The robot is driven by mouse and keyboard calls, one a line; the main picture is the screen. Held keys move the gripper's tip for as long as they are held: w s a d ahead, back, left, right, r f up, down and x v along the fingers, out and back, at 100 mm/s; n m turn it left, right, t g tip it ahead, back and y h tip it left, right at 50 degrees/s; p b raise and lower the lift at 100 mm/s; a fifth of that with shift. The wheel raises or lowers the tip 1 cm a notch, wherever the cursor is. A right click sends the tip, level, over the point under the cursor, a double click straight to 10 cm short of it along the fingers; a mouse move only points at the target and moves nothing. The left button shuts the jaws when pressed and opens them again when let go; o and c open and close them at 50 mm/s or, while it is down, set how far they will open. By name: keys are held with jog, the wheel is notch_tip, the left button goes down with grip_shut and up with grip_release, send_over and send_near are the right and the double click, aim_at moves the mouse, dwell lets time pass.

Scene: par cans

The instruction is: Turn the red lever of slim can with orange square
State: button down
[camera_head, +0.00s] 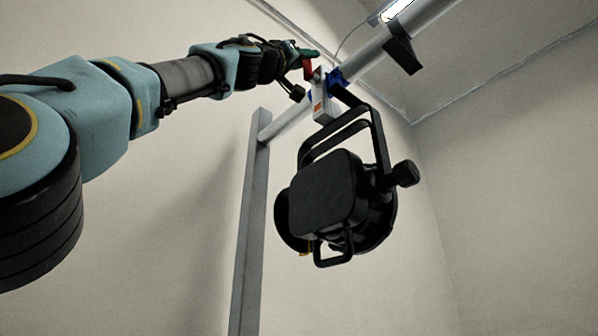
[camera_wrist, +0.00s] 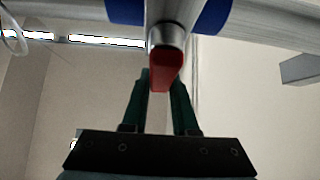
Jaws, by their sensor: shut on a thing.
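The black slim can (camera_head: 325,195) hangs by its black yoke from a clamp on the overhead pipe. A white plate (camera_head: 323,98) with an orange square (camera_head: 317,107) is at the clamp, beside blue bands (camera_head: 336,78) on the pipe. The red lever (camera_head: 308,69) sticks out at the clamp's upper left. In the wrist view the red lever (camera_wrist: 166,70) points down from a metal hub, its lower end between the green fingertips. My gripper (camera_head: 306,54) is shut on the lever; it also shows in the wrist view (camera_wrist: 166,78).
The pipe (camera_head: 370,55) runs diagonally up to the right, with a black clamp (camera_head: 403,53) farther along it. A grey upright post (camera_head: 250,220) stands left of the can. A lit tube (camera_head: 395,10) is near the top. Pale walls surround open space.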

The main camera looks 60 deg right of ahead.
jog(key=shift+d, duration=0.1)
dwell(0.3)
jog(key=c, duration=0.7)
grip_release()
jog(key=b+v, duration=1.1)
